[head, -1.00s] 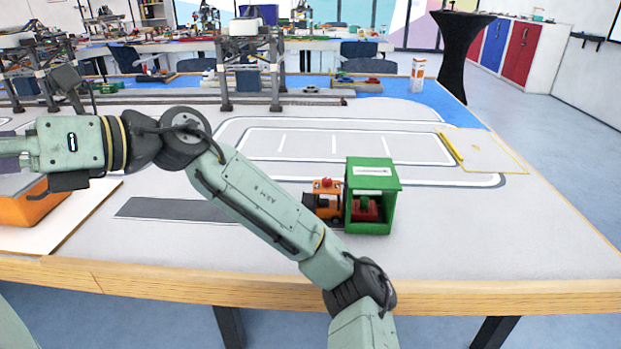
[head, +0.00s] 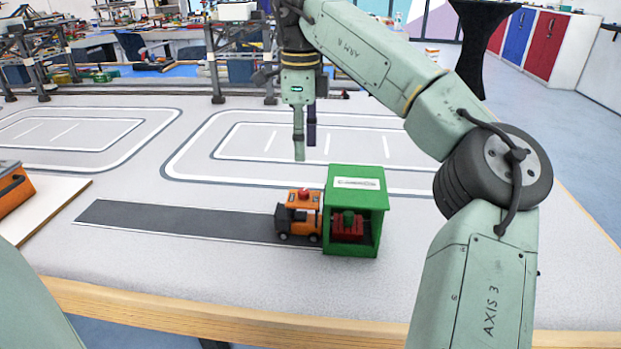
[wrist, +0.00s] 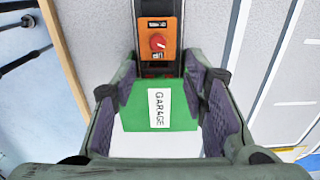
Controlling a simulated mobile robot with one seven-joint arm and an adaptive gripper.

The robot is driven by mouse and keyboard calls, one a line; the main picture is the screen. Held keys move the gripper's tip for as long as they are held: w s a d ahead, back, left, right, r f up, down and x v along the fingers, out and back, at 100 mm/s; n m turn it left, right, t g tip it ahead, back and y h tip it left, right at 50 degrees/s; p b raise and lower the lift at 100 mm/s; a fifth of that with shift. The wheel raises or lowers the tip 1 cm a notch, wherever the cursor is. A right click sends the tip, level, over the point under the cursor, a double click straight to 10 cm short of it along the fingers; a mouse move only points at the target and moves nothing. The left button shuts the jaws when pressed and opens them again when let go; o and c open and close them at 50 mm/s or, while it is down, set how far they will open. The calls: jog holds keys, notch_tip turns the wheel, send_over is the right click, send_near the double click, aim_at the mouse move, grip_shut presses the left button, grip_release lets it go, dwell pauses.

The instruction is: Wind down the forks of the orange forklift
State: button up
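The orange forklift (head: 298,217) stands on the dark strip, at the left side of the green garage (head: 355,178). A red knob (head: 304,193) sits on its roof. In the wrist view the orange roof shows near the top, with the red knob (wrist: 157,42) and dark labels at both ends, too small to read surely. The forks are not visible. My gripper (head: 305,148) points down above the table, appearing above the forklift in the head view. In the wrist view my gripper (wrist: 160,88) is open and empty, with the garage sign between its fingers.
A red object (head: 346,230) is inside the garage. The dark strip (head: 170,217) runs left from the forklift. An orange object (head: 12,195) lies on a white board at the far left. Gantry cranes stand behind. White-lined track areas on the table are clear.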

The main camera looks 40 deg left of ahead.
aim_at(301, 190)
jog(key=f, duration=1)
jog(key=shift+s+f, duration=0.1)
jog(key=shift+s, duration=0.15)
jog(key=shift+c, duration=0.2)
grip_shut()
